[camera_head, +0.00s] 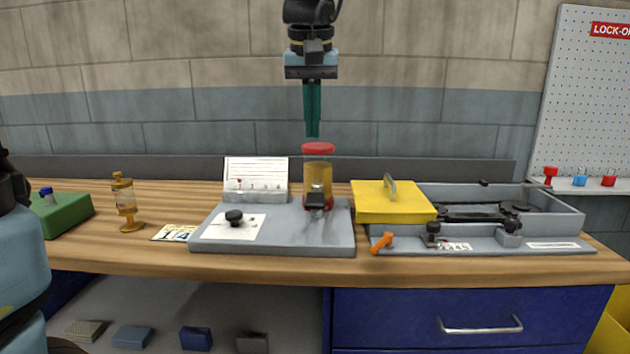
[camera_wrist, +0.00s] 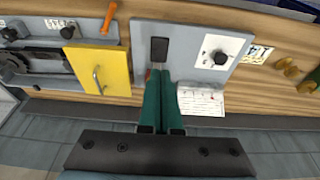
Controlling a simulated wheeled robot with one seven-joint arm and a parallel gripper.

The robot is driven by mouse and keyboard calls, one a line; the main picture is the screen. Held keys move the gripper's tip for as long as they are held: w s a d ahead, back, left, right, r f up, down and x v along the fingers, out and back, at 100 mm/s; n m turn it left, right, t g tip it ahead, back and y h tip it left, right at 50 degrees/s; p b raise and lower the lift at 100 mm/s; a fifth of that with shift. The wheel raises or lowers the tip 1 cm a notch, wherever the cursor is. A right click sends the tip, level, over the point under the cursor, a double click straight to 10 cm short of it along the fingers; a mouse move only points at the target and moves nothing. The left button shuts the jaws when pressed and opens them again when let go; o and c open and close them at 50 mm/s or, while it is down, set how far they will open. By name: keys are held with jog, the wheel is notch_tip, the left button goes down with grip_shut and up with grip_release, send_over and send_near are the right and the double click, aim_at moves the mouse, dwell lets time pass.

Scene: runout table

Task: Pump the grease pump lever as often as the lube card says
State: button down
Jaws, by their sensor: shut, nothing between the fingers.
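The grease pump (camera_head: 318,174) is an amber cylinder with a red cap, standing on a grey base plate (camera_head: 280,247). Its lever ends in a black pad (camera_head: 316,201) facing the front; the pad also shows in the wrist view (camera_wrist: 159,49). A white card (camera_head: 256,168) with lines of writing and a small red mark stands behind the plate's left part; its text is too small to read. It also shows in the wrist view (camera_wrist: 203,102). My gripper (camera_head: 313,134) has teal fingers, shut and empty, pointing down above and behind the red cap. In the wrist view the fingers hide most of the pump.
A black knob (camera_head: 234,216) sits on a white label on the plate. Right of it are a yellow lid (camera_head: 390,205) with a handle, an orange lever (camera_head: 382,243) and a grey tray (camera_head: 570,221). An amber oiler (camera_head: 126,203) and green block (camera_head: 68,216) stand left.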

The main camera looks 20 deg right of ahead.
jog(key=p, duration=0.2)
send_over(314, 209)
notch_tip(314, 209, down, 12)
jog(key=shift+s+a+f, duration=0.1)
jog(key=shift+s+f, duration=0.05)
jog(key=shift+f, duration=0.7)
jog(key=f+t+b, duration=0.1)
jog(key=f+b, duration=0.1)
jog(key=b, duration=0.2)
jog(key=shift+s+f+b, duration=0.2)
jog(key=shift+b, duration=0.15)
jog(key=shift+h, duration=0.3)
notch_tip(314, 209, down, 5)
jog(key=b, duration=0.5)
jog(key=shift+s+a+f, duration=0.1)
jog(key=shift+s+a, duration=0.05)
jog(key=shift+s+a+f, duration=0.1)
jog(key=shift+f, duration=0.05)
